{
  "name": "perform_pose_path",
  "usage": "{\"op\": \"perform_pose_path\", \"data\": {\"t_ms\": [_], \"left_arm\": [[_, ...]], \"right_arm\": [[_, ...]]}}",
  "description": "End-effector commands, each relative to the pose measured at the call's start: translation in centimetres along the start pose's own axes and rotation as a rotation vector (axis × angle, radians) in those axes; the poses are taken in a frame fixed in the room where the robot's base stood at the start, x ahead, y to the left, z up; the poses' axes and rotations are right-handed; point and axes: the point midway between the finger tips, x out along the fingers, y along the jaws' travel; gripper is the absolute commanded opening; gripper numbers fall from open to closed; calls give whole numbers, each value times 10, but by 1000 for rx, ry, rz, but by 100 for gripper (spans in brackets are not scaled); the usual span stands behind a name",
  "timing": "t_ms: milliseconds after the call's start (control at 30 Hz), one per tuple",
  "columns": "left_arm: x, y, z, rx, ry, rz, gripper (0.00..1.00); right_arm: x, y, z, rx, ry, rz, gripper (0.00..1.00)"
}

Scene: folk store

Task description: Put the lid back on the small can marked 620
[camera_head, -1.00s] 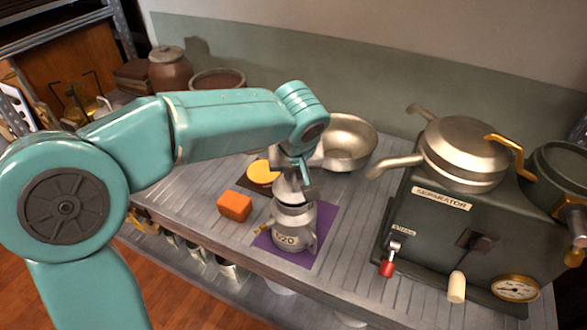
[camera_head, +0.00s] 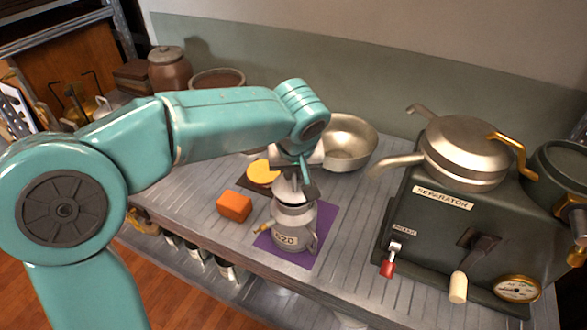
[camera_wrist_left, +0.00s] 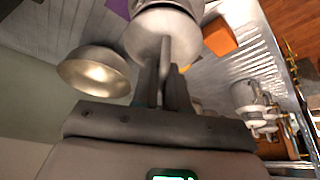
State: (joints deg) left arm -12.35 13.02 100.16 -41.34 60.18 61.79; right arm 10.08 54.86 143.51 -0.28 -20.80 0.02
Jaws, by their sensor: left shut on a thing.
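The small grey metal can (camera_head: 292,238), with a dark number on its front, stands upright on a purple mat (camera_head: 325,213). My left gripper (camera_head: 303,180) is above the can, shut on the upright handle of the lid. The pale metal lid (camera_head: 288,190) is at the can's mouth, partly hidden by the gripper. In the left wrist view the lid (camera_wrist_left: 150,42) is under my left gripper (camera_wrist_left: 163,72), with the can's body (camera_wrist_left: 186,5) beyond it. I cannot tell whether the lid is fully seated on the rim. My right gripper is out of view.
An orange block (camera_head: 235,206) lies left of the can, and a yellow round (camera_head: 262,172) behind it. A metal bowl (camera_head: 350,145) stands at the back. The dark separator (camera_head: 440,235), with levers and handles, stands to the right. The bench's front edge is close to the can.

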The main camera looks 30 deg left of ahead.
Motion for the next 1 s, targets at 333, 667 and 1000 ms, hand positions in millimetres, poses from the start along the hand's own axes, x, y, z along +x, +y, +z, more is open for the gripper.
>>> {"op": "perform_pose_path", "data": {"t_ms": [333,667,1000], "left_arm": [[0,0,0,0,0,1,0],[3,0,1,0,1,1,0],[2,0,1,0,1,1,0]], "right_arm": [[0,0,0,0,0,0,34],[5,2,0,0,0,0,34],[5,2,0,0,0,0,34]]}}
